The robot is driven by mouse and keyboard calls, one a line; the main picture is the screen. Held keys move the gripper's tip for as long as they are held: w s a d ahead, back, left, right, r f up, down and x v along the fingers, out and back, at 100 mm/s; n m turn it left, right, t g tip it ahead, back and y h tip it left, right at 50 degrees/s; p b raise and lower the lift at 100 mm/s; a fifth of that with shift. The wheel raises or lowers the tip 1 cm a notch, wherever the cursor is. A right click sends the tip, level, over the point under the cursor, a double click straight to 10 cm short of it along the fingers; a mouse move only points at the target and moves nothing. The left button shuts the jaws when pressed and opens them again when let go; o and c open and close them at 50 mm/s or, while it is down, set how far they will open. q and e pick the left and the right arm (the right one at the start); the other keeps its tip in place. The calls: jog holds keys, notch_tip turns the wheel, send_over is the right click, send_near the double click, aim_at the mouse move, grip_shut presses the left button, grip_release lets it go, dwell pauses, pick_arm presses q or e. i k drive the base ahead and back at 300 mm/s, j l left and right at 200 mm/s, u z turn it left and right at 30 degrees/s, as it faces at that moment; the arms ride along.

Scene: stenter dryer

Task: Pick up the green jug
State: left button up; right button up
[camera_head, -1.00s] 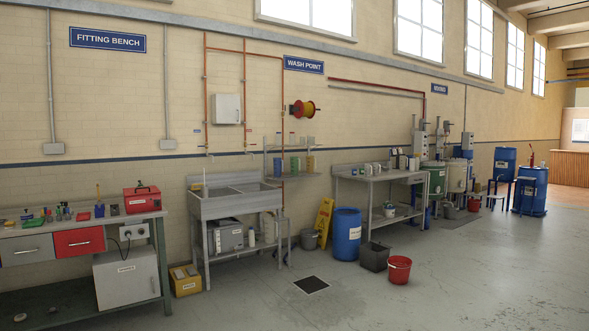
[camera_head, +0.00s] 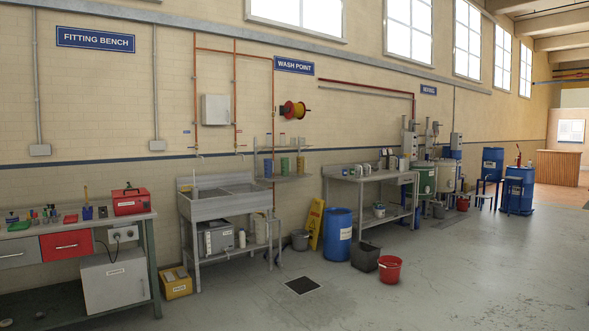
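One looks blue (camera_head: 268,168), and the others look green to yellow-green. A green vessel (camera_head: 284,165) in the middle may be the green jug, but at this size I cannot tell its shape or a handle. Neither of my grippers is in view.
A steel sink (camera_head: 225,203) stands left of the shelf. A steel table (camera_head: 345,177), blue drum (camera_head: 338,234), dark bin (camera_head: 365,257) and red bucket (camera_head: 389,269) stand to the right. A fitting bench (camera_head: 75,228) is at left. The foreground floor is clear.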

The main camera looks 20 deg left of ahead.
aim_at(285, 161)
jog(key=i+j+u, duration=0.25)
jog(key=i, duration=0.2)
jog(key=i+u, duration=0.25)
jog(key=i, duration=0.2)
jog(key=i+u, duration=0.15)
jog(key=i, duration=4.6)
jog(key=j, duration=0.1)
